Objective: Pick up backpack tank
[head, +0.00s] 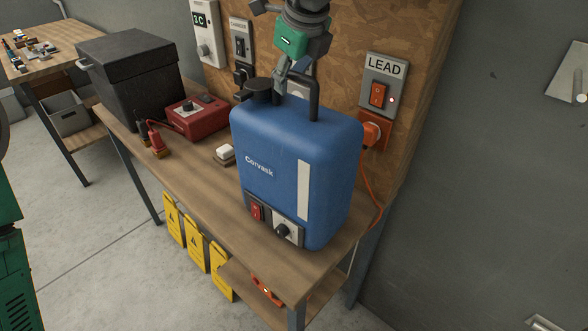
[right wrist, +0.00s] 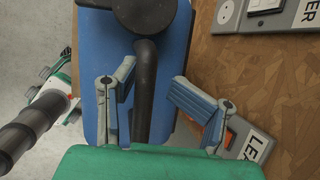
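The backpack tank (head: 280,150) is a blue upright canister labelled "Corvask". It stands on the wooden workbench (head: 190,185), with a black cap (head: 258,90) and a black carry handle (head: 314,98) on top. A red switch and a dark knob sit low on its front. My right gripper (head: 283,80) is above the tank at the handle. In the right wrist view its two fingers (right wrist: 155,88) are apart, one on each side of the black handle bar (right wrist: 144,85). Contact cannot be made out. My left gripper is not in view.
A black lidded box (head: 135,85), a red device (head: 196,117) and a small white-topped block (head: 225,154) stand left of the tank. Close behind is a wood-panel wall with a LEAD switch (head: 378,94) and an orange plug and cable (head: 370,133). Yellow signs (head: 196,250) hang below.

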